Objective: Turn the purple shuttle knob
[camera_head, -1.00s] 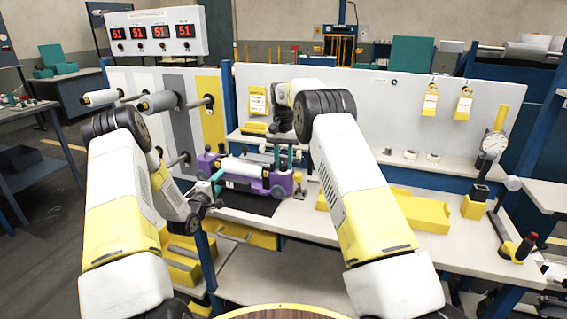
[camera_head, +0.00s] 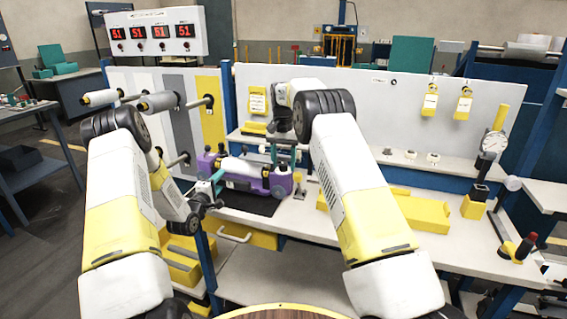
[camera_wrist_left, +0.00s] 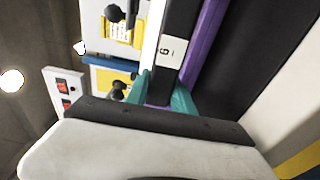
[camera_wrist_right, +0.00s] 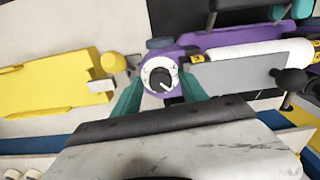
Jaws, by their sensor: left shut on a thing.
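The purple shuttle (camera_head: 278,184) lies on a dark mat on the bench, with a white roll (camera_head: 238,166) in it. In the right wrist view the knob (camera_wrist_right: 160,80) is black with a white pointer line, on a white dial at the shuttle's purple end. My right gripper (camera_head: 282,157) comes over the shuttle's right end. Its teal fingers are apart on either side of the knob in the right wrist view (camera_wrist_right: 161,92). I cannot tell whether they touch it.
Yellow bins (camera_head: 420,212) stand on the bench to the right. Spools on pegs (camera_head: 160,101) stick out at the left panel. A dial gauge (camera_head: 493,144) stands far right.

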